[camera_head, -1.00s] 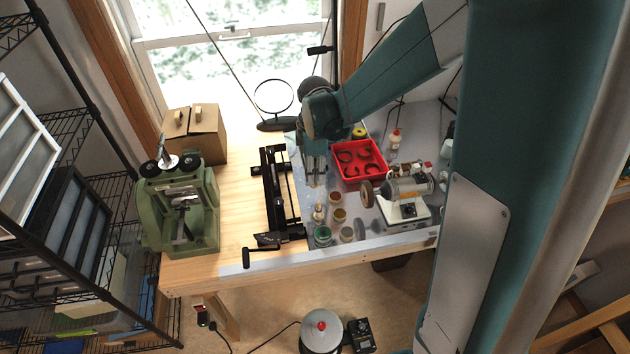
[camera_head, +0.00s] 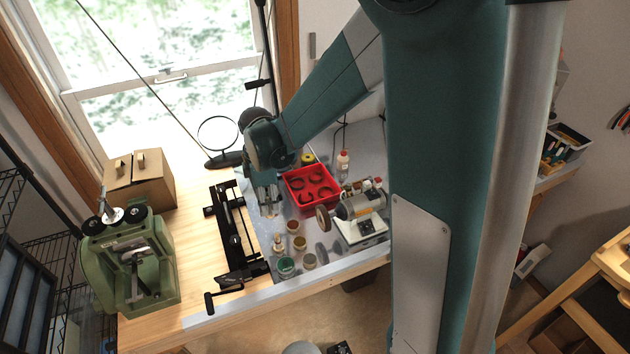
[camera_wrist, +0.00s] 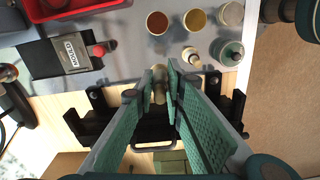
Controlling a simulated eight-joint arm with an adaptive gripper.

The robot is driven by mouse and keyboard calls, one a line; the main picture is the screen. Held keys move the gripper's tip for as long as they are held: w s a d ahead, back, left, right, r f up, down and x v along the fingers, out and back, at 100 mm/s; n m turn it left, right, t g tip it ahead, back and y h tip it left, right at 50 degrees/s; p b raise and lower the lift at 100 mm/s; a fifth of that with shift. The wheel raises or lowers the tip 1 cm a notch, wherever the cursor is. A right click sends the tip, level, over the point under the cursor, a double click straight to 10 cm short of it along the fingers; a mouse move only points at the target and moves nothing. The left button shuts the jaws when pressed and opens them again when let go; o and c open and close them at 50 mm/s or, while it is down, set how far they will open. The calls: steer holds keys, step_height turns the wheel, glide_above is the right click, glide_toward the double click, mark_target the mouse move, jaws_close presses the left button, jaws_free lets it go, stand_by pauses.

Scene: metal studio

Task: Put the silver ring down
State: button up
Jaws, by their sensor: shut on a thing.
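My gripper (camera_head: 269,213) points down above the grey metal part of the workbench (camera_head: 357,254), left of the red tray and behind a small pale bottle. In the wrist view its two green-padded fingers (camera_wrist: 161,79) are close together at the tips. A small thing is pinched there, which I take for the silver ring. The fingers cover most of it, so its shape is unclear. A tan, rounded thing shows between the tips, and I cannot tell whether it is held or lies behind them.
A red tray (camera_head: 308,185) of dark curved pieces lies right of my gripper. Small jars (camera_head: 286,266) and the pale bottle (camera_head: 278,243) stand in front. A black frame tool (camera_head: 232,235) lies left on wood. A green machine (camera_head: 130,265) stands farther left.

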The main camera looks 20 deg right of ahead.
mark_target(268, 198)
steer(key=shift+d+r, duration=0.1)
steer(key=shift+r, duration=2.6)
steer(key=w+d+r+p, duration=0.1)
steer(key=w+d, duration=0.7)
steer(key=d, duration=0.4)
steer(key=w+d+p, duration=0.1)
steer(key=w+d, duration=0.7)
steer(key=d, duration=0.4)
steer(key=w+d+f+p, duration=0.1)
steer(key=w+d, duration=0.1)
steer(key=d, duration=1)
steer(key=w+d, duration=0.2)
steer(key=d, duration=1)
steer(key=shift+d+f, duration=0.15)
steer(key=shift+f, duration=1.15)
steer(key=shift+d+f, duration=0.1)
steer(key=shift+f, duration=1.15)
steer(key=shift+f, duration=0.1)
steer(key=shift+f+p, duration=0.3)
steer(key=shift+f, duration=2.75)
